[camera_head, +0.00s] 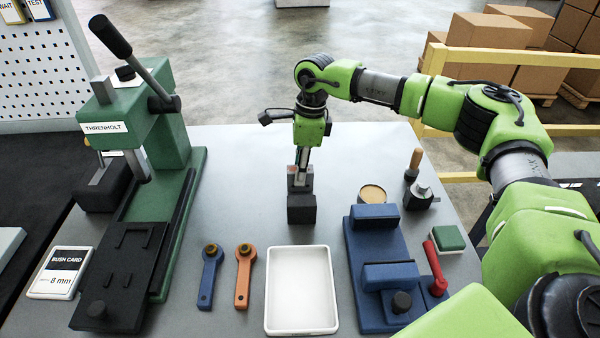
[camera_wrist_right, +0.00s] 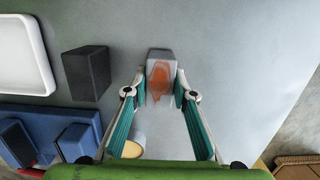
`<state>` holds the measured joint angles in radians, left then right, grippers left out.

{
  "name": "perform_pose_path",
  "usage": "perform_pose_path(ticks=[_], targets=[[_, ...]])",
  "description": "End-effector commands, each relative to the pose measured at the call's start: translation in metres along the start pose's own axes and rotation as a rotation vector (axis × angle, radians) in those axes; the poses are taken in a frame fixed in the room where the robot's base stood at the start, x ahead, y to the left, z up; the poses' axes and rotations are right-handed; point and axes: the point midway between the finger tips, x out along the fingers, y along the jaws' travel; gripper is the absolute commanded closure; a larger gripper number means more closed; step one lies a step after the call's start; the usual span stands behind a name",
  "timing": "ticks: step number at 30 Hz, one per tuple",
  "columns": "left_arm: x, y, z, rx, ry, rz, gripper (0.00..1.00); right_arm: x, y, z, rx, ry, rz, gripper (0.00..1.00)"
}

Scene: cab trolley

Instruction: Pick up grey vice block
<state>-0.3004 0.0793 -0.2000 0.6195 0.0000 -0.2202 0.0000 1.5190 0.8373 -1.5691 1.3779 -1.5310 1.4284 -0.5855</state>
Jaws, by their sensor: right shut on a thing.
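The grey vice block (camera_head: 300,184) has a red-orange patch and is between the fingertips of my right gripper (camera_head: 301,171), which points down over the table. In the wrist view, the fingertips of the right gripper (camera_wrist_right: 160,88) are closed on both sides of the grey block (camera_wrist_right: 161,57). I cannot tell whether the block touches the table. A darker block (camera_head: 301,209) stands just in front of it in the head view; in the wrist view this dark block (camera_wrist_right: 87,72) is apart, to the left. My left gripper is not in view.
A white tray (camera_head: 302,328) and a blue vice (camera_head: 379,247) lie in front. Blue (camera_head: 209,277) and orange (camera_head: 244,276) tools lie left of the tray. A green press (camera_head: 172,145) stands at the left. A wooden-handled tool (camera_head: 414,165) is at the right. The table behind the block is clear.

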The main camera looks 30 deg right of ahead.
Motion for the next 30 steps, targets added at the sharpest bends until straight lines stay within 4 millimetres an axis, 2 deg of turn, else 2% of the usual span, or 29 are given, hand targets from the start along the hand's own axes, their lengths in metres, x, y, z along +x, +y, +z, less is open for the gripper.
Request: perform_pose_path(ticks=[7, 17, 24, 30], targets=[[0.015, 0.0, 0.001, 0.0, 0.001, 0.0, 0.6, -0.027, -0.001, 0.005, -0.001, -0.007, -0.005, 1.0], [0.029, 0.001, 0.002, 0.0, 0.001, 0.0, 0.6, -0.088, 0.051, 0.011, -0.005, -0.004, -0.007, 1.0], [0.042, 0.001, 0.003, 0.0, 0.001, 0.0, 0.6, -0.107, 0.1, 0.013, -0.005, -0.004, -0.005, 1.0], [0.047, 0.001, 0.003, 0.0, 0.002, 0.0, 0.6, -0.12, 0.126, 0.015, -0.002, -0.003, -0.004, 1.0]])
